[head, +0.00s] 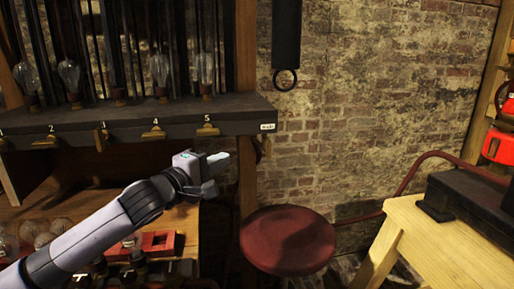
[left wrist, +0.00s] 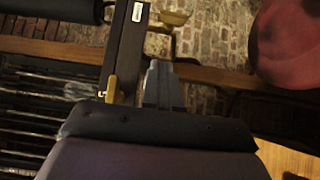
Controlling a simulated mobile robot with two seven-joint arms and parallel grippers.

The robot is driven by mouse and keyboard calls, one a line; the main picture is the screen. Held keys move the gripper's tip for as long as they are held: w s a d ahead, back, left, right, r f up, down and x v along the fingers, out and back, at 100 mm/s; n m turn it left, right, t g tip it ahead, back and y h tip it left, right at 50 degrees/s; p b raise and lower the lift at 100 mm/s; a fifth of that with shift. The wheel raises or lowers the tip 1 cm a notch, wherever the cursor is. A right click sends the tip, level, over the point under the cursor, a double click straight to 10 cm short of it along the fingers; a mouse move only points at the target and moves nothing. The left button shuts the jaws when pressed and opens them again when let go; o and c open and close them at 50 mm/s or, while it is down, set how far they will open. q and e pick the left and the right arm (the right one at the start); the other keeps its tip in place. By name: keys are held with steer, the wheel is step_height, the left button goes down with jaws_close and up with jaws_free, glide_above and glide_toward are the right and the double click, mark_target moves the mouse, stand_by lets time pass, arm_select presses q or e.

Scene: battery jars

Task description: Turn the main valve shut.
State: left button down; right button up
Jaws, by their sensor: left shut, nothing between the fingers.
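A dark shelf (head: 130,132) carries brass levers along its front, with numbers above them. A small white label (head: 267,127), too small to read, is at its right end. A brass piece (head: 263,145) sits just below this label and may be the main valve. The label (left wrist: 138,13) and a brass piece (left wrist: 175,18) beside it also show in the left wrist view. My left gripper (head: 217,160) is shut and empty, below and in front of the lever under number 5 (head: 207,131), apart from the label. In the left wrist view, its fingers (left wrist: 163,82) are beside another brass lever (left wrist: 112,90).
A red round stool (head: 288,238) stands right of my left arm. A wooden table (head: 440,245) with a black box (head: 470,205) is at the right. Glass bulbs (head: 160,68) stand on the shelf. A black cylinder with a ring (head: 285,80) hangs against the brick wall.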

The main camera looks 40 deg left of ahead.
arm_select(q)
steer(key=p, duration=0.1)
glide_toward(267, 140)
steer(key=w+a, duration=0.3)
steer(key=shift+w+d+f+p, duration=0.25)
steer(key=shift+w+d, duration=0.3)
steer(key=shift+w, duration=0.2)
steer(key=shift+w+d+f+p, duration=0.25)
steer(key=shift+w+d, duration=0.3)
steer(key=shift+w, duration=0.25)
steer(key=shift+w+d+r+p, duration=0.1)
steer(key=shift+r+p, duration=0.35)
steer(key=shift+p, duration=0.65)
steer(key=shift+f, duration=0.1)
